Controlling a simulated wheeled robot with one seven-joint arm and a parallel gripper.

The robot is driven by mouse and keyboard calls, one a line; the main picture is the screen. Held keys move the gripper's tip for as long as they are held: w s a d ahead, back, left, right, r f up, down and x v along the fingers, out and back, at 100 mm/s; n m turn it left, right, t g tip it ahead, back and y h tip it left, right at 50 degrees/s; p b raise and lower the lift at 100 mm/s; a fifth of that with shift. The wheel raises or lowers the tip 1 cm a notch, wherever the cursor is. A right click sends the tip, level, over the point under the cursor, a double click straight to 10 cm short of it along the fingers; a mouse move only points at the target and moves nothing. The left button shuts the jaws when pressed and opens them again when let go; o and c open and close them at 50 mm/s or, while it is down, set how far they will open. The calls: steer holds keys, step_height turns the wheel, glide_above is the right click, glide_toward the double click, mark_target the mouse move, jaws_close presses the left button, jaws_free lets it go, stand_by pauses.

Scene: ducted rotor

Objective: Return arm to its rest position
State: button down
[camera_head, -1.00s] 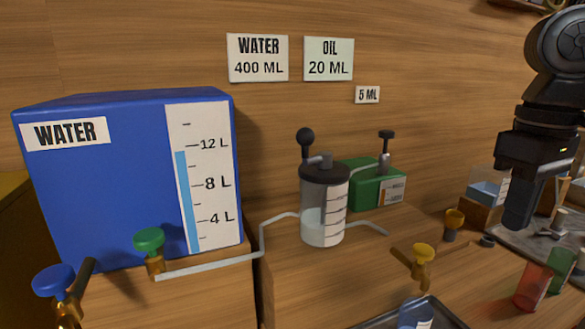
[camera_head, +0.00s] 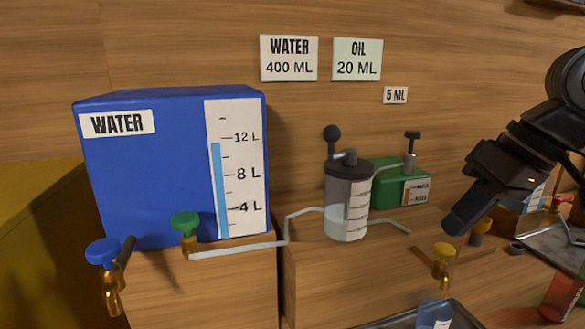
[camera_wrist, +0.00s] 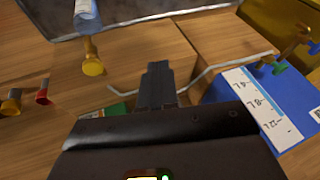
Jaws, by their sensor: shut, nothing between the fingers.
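My arm comes in from the right edge in the head view. My gripper (camera_head: 455,222) points down and to the left, above the wooden counter near the yellow-handled tap (camera_head: 443,258). In the wrist view my gripper (camera_wrist: 157,70) is shut and empty, its fingers together over bare wood. The arm hides part of the counter and the things behind it.
A blue water tank (camera_head: 150,180) stands at left with a green valve (camera_head: 185,223) and a blue tap (camera_head: 102,252). A clear mixing vessel (camera_head: 346,205) and a green oil box (camera_head: 400,185) stand mid-counter. A bottle (camera_head: 434,313) sits in front, below the yellow tap.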

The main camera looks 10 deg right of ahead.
steer(key=w+a+r+m+t+y, duration=0.1)
steer(key=w+a+t+y, duration=0.25)
steer(key=a, duration=0.45)
steer(key=w+a+t+y, duration=0.3)
steer(key=a+t+y, duration=0.1)
steer(key=a, duration=0.3)
step_height(320, 180, down, 5)
steer(key=s+a+m+t+h, duration=0.1)
steer(key=a+m+t+h, duration=0.1)
steer(key=m+t, duration=0.3)
steer(key=s+d+f+m+h, duration=0.2)
steer(key=s+f+m+h, duration=0.2)
steer(key=s+f+h, duration=0.9)
steer(key=s+d+f+n+y, duration=0.1)
steer(key=s+n, duration=0.1)
steer(key=s, duration=0.6)
steer(key=s+d+f+n+g+y, duration=0.1)
steer(key=s+d+n, duration=0.1)
steer(key=s, duration=0.6)
steer(key=s+d+f+n+y, duration=0.1)
steer(key=s+n, duration=0.3)
steer(key=s, duration=0.5)
steer(key=shift+d+y, duration=0.35)
steer(key=shift+d, duration=0.1)
steer(key=shift+f, duration=0.1)
